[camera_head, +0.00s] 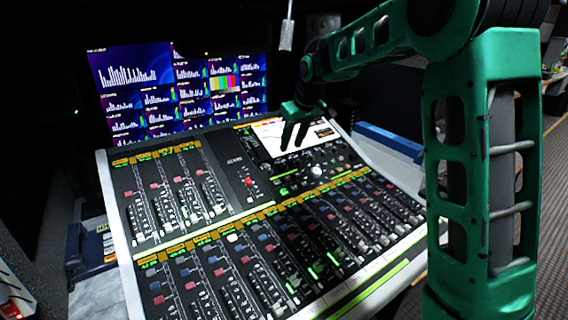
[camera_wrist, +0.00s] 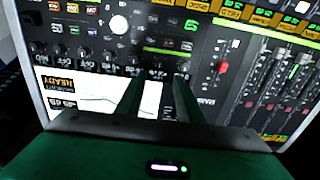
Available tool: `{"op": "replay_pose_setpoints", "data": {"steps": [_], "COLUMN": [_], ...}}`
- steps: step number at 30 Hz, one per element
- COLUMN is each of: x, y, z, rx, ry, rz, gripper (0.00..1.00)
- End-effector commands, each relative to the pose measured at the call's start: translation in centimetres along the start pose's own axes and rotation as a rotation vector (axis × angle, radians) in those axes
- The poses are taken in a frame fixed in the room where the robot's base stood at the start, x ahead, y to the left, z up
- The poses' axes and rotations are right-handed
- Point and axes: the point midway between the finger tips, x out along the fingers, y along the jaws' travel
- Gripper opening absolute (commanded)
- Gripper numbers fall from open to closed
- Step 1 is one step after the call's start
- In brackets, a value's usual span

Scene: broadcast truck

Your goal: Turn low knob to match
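My gripper (camera_head: 294,144) hangs over the mixing console's small bright screen (camera_head: 318,133). In the wrist view my gripper (camera_wrist: 158,84) shows two green fingers, parted, with nothing between them. A row of small dark knobs (camera_wrist: 83,55) lies just past the screen's edge, and the fingertips point at the row's right end. I cannot tell whether they touch a knob. The low knob cannot be picked out, as the labels are too small to read.
A larger pale knob (camera_wrist: 119,25) and lit buttons lie beyond the row. A red fader cap (camera_wrist: 223,68) and channel strips (camera_wrist: 285,80) lie to the right. Monitors (camera_head: 180,85) stand behind the console (camera_head: 122,215). A blue object (camera_head: 390,140) lies right of it.

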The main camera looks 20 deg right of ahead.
Motion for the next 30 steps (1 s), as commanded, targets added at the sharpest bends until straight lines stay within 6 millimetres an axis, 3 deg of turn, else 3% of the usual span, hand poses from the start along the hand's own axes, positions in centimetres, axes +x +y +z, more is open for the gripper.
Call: {"op": "replay_pose_setpoints", "data": {"steps": [9, 15, 21, 29, 30], "x": [5.6, 8.2, 9.4, 9.4, 9.4], "y": [0.0, 0.0, 0.0, 0.0, 0.0], "z": [0.2, 0.2, 0.1, 0.1, 0.1], "rx": [0.002, 0.001, 0.001, 0.001, 0.001], "ry": [-0.004, -0.004, -0.002, -0.002, -0.002], "rz": [0.000, 0.000, 0.000, 0.001, 0.001], "gripper": [0.34, 0.34, 0.34, 0.34, 0.29]}}
